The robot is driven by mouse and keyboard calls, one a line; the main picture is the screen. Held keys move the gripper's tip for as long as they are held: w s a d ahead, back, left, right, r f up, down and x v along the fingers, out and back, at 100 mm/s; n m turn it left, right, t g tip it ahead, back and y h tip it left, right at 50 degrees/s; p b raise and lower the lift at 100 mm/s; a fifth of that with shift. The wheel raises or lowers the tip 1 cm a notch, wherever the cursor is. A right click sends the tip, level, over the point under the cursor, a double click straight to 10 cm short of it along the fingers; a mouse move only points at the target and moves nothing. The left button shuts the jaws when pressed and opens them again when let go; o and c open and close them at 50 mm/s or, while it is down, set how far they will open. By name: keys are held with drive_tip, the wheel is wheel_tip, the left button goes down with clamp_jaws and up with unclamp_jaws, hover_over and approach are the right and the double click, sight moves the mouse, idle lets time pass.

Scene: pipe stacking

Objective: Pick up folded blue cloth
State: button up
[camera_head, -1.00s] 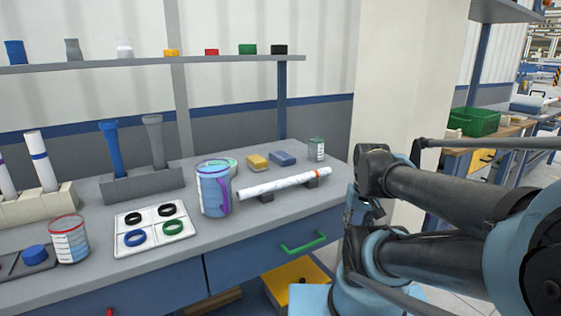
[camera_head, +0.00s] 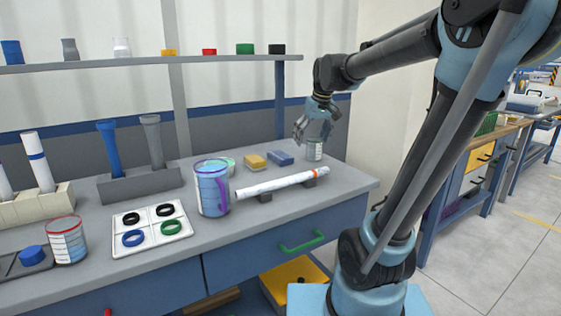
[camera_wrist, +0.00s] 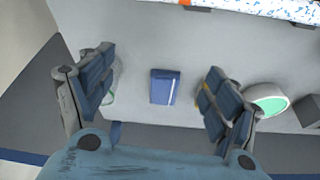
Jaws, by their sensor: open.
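The folded blue cloth (camera_head: 280,158) lies flat at the back right of the grey workbench, just right of a yellow folded piece (camera_head: 255,162). In the wrist view the cloth (camera_wrist: 164,87) is a small blue rectangle with a pale stripe, fully visible between my fingers. My gripper (camera_head: 313,128) is above the bench, up and to the right of the cloth, over a small jar. In the wrist view my gripper (camera_wrist: 160,66) has its fingers spread wide and holds nothing. The gripper is clear of the cloth.
The small jar (camera_head: 314,151) stands right of the cloth; my left finger partly covers it in the wrist view. A white pipe (camera_head: 283,184) rests on supports in front. A shelf (camera_head: 150,63) runs above the bench.

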drive_tip(key=w+a+r+n, duration=0.2)
drive_tip(key=w+a+r, duration=0.2)
drive_tip(key=w+a, duration=0.5)
hover_over(280, 155)
drive_tip(key=s+d, duration=0.1)
drive_tip(key=shift+y, duration=0.3)
drive_tip(key=f, duration=1)
drive_tip(key=shift+s+d+f, duration=0.15)
drive_tip(key=shift+s+f, duration=0.05)
drive_tip(key=shift+f, duration=0.2)
drive_tip(key=shift+x, duration=2.95)
drive_tip(key=shift+s+d, duration=0.1)
drive_tip(key=shift+d, duration=0.05)
drive_tip(key=c, duration=1.1)
